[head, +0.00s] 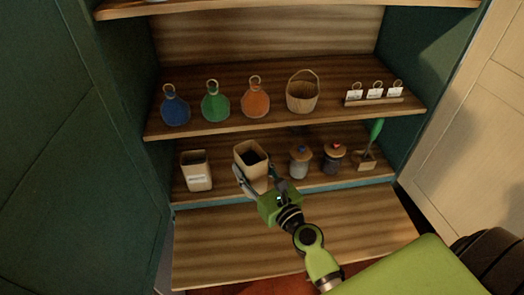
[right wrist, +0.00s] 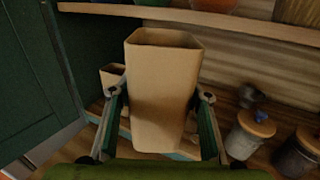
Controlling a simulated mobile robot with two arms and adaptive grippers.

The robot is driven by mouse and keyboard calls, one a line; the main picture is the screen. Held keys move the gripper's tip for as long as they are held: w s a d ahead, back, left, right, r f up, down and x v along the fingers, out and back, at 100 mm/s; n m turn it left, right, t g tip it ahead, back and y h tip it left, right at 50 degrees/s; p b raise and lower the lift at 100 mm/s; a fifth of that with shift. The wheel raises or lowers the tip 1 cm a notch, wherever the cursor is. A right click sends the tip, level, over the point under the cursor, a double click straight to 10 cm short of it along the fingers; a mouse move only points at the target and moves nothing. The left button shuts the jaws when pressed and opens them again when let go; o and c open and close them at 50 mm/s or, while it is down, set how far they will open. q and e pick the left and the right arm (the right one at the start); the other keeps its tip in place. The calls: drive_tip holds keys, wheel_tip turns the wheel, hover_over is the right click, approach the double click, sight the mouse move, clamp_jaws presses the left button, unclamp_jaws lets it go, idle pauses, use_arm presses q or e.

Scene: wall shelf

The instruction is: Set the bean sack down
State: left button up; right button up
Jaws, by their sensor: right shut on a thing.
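A tan, open-topped bean sack (head: 251,156) with a dark inside is at the lower shelf, left of its middle. My right gripper (head: 257,174) is shut on it, one finger on each side. In the right wrist view the sack (right wrist: 162,90) stands between the fingers, its mouth upward and slightly tilted in the picture. I cannot tell whether its bottom touches the shelf board. My left gripper is not in view.
A similar labelled sack (head: 196,171) stands to the left on the lower shelf (head: 222,178). Two lidded jars (head: 299,163) (head: 333,158) and a green-handled tool (head: 375,132) stand to the right. Flasks, a basket (head: 302,93) and a tag rack (head: 374,100) occupy the shelf above.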

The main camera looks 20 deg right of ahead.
sight(247, 161)
drive_tip(key=w, duration=0.1)
drive_tip(key=w+f, duration=0.1)
drive_tip(key=w, duration=0.1)
drive_tip(key=w+f, duration=0.1)
drive_tip(key=shift+w+d, duration=0.2)
drive_tip(key=shift+w, duration=0.1)
drive_tip(key=w+f+b, duration=0.6)
drive_tip(key=f+b, duration=0.1)
drive_tip(key=w+f+b, duration=0.3)
drive_tip(key=f+b, duration=0.1)
drive_tip(key=shift+a, duration=0.25)
drive_tip(key=shift+r, duration=0.15)
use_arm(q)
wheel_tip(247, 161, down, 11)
